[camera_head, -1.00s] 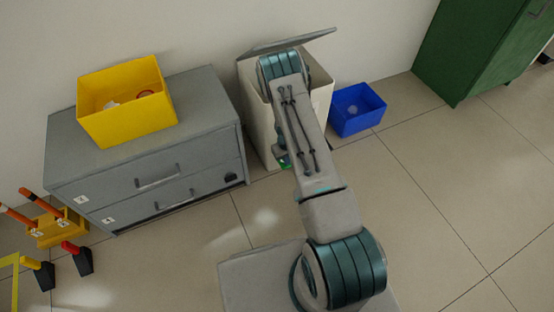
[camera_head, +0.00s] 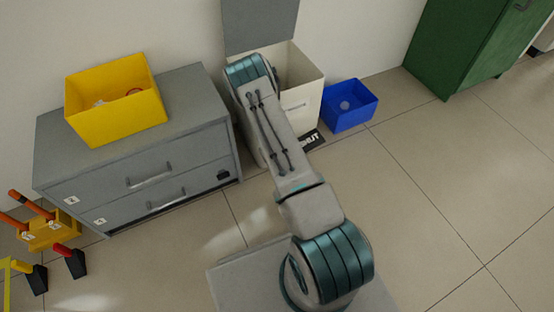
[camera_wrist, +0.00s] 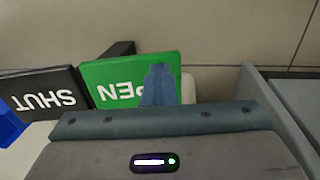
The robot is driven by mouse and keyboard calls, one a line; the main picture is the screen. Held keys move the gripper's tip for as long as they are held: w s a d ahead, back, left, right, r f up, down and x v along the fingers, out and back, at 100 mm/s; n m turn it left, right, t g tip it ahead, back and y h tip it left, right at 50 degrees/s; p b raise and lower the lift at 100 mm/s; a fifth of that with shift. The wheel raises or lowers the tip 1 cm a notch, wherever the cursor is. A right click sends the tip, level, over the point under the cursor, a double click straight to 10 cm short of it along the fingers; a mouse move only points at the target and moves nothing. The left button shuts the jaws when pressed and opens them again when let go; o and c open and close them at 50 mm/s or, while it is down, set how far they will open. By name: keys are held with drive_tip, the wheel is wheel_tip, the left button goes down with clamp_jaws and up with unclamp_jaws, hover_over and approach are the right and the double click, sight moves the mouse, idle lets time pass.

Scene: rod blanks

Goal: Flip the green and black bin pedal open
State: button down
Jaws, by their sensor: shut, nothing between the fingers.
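The pedal has a black half marked SHUT (camera_wrist: 42,92) and a green half marked OPEN (camera_wrist: 118,78) in the wrist view. My gripper (camera_wrist: 158,72) is shut, with its fingers in front of the green half near one end. I cannot tell whether they touch it. In the head view the black half (camera_head: 312,141) shows at the foot of the white bin (camera_head: 307,90); my arm hides the green half and my gripper. The bin's grey lid (camera_head: 259,24) stands upright against the wall.
A grey drawer cabinet (camera_head: 105,185) with a yellow box (camera_head: 118,112) on top stands left of the bin. A blue box (camera_head: 350,112) is close on its right, with a green cabinet (camera_head: 450,45) beyond. The floor at right is clear.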

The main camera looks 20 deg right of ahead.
drive_tip(key=shift+s+d+f, duration=0.1)
drive_tip(key=shift+s+d, duration=0.05)
drive_tip(key=shift+d, duration=0.05)
drive_tip(key=a+r+p, duration=0.3)
drive_tip(key=r+p, duration=0.3)
drive_tip(key=r, duration=0.8)
drive_tip(key=shift+a, duration=0.25)
drive_tip(key=shift+p, duration=0.3)
drive_tip(key=s+a+r+y+p, duration=0.15)
drive_tip(key=r+p, duration=0.35)
drive_tip(key=r, duration=0.9)
drive_tip(key=s+a+r+m+t+p, duration=0.1)
drive_tip(key=s+a+r+p, duration=0.3)
drive_tip(key=r, duration=1)
drive_tip(key=w+a+r+y+p, duration=0.1)
drive_tip(key=r+p, duration=0.5)
drive_tip(key=r, duration=0.7)
drive_tip(key=s+a+r+p, duration=0.1)
drive_tip(key=s+r+p, duration=0.6)
drive_tip(key=r, duration=0.8)
drive_tip(key=s+a+r+t+p, duration=0.1)
drive_tip(key=s+r+p, duration=0.6)
drive_tip(key=s+r, duration=0.7)
drive_tip(key=shift+s+r+t+h+p, duration=0.2)
drive_tip(key=shift+r+t+h+p, duration=0.15)
drive_tip(key=shift+r, duration=0.25)
